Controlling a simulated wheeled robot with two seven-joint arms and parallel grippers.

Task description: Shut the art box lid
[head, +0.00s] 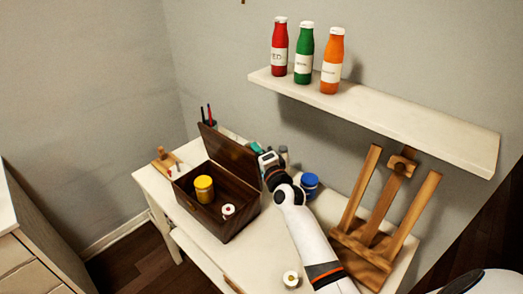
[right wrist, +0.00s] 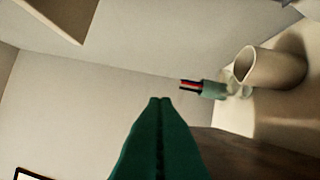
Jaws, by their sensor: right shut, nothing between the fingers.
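The dark brown wooden art box (head: 207,213) stands on the white table with its lid (head: 229,156) open, raised at the back edge and leaning slightly backward. A yellow-lidded jar (head: 204,189) and a small white roll with a red centre (head: 228,211) are inside the box. My right gripper (head: 257,148) is at the right rear of the lid, with its fingers partly behind it; I cannot tell whether they touch it. In the right wrist view its green fingers (right wrist: 160,101) are shut together and empty. My left gripper is not in view.
A blue jar (head: 309,184) and a wooden easel (head: 374,232) stand right of the box. Another small roll (head: 291,279) lies near the front. A pencil cup (head: 209,124) stands behind the lid. A shelf (head: 390,125) with three bottles hangs above.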

